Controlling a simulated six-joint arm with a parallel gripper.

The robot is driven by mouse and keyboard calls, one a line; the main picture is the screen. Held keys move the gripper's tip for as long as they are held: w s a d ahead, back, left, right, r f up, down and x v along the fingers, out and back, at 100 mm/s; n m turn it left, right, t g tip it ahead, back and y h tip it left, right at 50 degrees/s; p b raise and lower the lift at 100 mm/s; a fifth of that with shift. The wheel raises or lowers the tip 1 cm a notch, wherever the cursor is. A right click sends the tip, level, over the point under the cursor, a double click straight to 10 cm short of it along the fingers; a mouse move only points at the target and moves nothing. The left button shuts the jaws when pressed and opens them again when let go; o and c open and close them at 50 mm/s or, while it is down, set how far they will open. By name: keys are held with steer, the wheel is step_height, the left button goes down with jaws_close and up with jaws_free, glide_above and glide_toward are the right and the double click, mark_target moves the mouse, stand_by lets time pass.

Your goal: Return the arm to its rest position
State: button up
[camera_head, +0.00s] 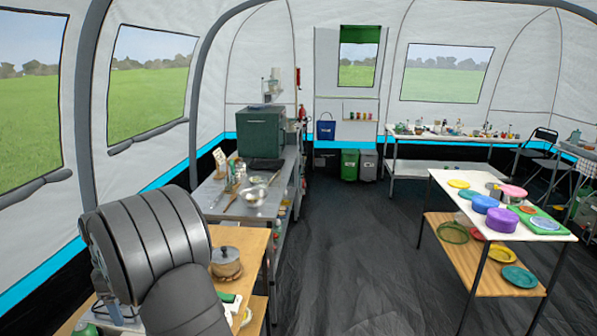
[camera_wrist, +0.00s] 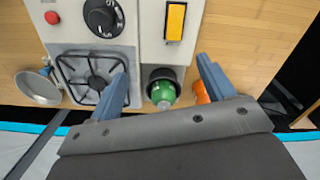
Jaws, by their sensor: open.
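My gripper (camera_wrist: 163,75) shows in the wrist view with its two blue-grey fingers spread wide apart and nothing held between them. Below it is a light panel with a small gas burner (camera_wrist: 92,78) at the left finger. A green round-topped item (camera_wrist: 163,92) sits in a dark round holder between the fingers, apart from them. In the head view my dark grey arm fills the lower left, over a wooden table (camera_head: 258,245). The arm hides most of my gripper there.
Beside the burner are a metal pan (camera_wrist: 38,88), a black knob (camera_wrist: 103,16), a yellow switch (camera_wrist: 175,22) and an orange item (camera_wrist: 201,92). A lidded pot (camera_head: 226,264) stands right of my arm. The dark floor (camera_head: 350,250) in the middle is clear.

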steer(key=s+d+f+m, duration=0.2)
steer(key=s+d+m, duration=0.1)
steer(key=s+d, duration=0.45)
steer(key=s+a+f, duration=0.4)
steer(key=a+f, duration=0.2)
steer(key=a, duration=0.2)
steer(key=shift+s+a, duration=0.15)
steer(key=shift+s, duration=0.05)
